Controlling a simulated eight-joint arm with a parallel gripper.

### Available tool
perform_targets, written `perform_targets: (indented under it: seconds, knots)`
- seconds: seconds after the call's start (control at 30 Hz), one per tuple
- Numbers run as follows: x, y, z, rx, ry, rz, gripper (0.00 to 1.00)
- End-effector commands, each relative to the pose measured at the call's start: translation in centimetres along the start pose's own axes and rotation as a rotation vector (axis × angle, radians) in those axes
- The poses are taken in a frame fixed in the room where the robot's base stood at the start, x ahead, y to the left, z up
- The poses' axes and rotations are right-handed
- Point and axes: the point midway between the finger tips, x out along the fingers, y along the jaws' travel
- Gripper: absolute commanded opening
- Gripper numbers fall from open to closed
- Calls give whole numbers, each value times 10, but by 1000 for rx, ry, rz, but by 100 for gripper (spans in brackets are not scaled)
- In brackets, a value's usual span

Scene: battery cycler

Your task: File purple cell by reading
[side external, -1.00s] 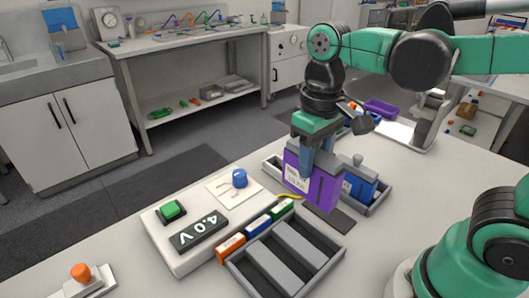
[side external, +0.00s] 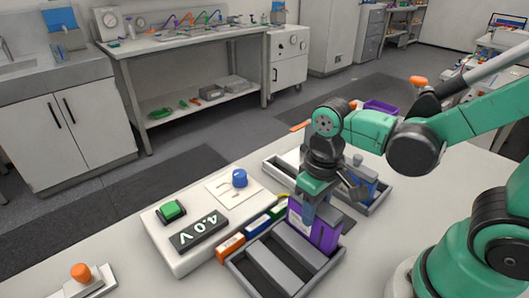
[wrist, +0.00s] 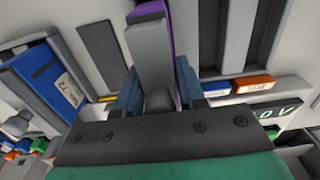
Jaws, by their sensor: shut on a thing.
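My gripper (side external: 308,208) points down over the grey slotted rack (side external: 246,280). It is shut on the purple cell (side external: 326,234), which looks upright. The cell is at the right-hand slot, by the green label (side external: 280,210); its lower part is hidden, so I cannot tell how deep it sits. In the wrist view, the cell's grey top (wrist: 148,45) shows between the fingers, with a strip of purple beside it. The other slots, by the orange label (side external: 230,247) and blue label (side external: 258,226), look empty. The display (side external: 197,230) reads 4.0 V.
A blue cell (side external: 361,186) stands in a grey tray (side external: 378,197) behind my gripper. The tester has a green button (side external: 171,211) and a pad with a blue knob (side external: 239,178). An orange-topped button (side external: 81,272) is at front left. A purple bin (side external: 381,107) is farther back.

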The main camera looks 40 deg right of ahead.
Motion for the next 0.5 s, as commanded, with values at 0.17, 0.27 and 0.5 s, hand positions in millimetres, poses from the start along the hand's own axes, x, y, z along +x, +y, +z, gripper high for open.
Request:
perform_targets:
  seconds: [0.17, 0.27, 0.5]
  knots:
    - [7, 0, 0, 0, 0, 0, 0]
    - [8, 0, 1, 0, 0, 0, 0]
    - [8, 0, 1, 0, 0, 0, 0]
